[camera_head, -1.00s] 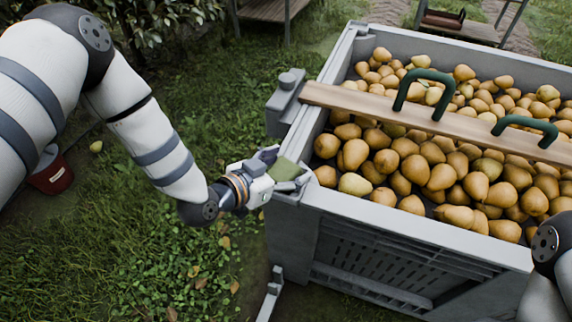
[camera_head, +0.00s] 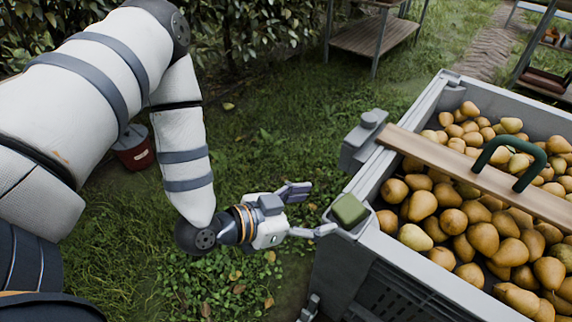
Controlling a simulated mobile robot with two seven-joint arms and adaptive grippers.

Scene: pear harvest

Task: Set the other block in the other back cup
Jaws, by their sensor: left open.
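A green block (camera_head: 350,210) rests at the near left corner of the grey crate (camera_head: 425,272), in or on a small grey corner fitting. Whether it is fully seated in a cup I cannot tell. My left gripper (camera_head: 322,212) is open and empty, just left of the block, its fingers pointing right toward the corner. The lower finger's tip is close to the block's corner fitting; the upper finger is clear of it. My right gripper is out of view. No second block shows.
The crate is full of pears (camera_head: 484,238). A wooden beam (camera_head: 465,180) with a green handle (camera_head: 510,160) lies across it, ending at a grey bracket (camera_head: 362,140). A red bucket (camera_head: 134,148) stands on the grass, and a wooden table (camera_head: 375,34) stands behind.

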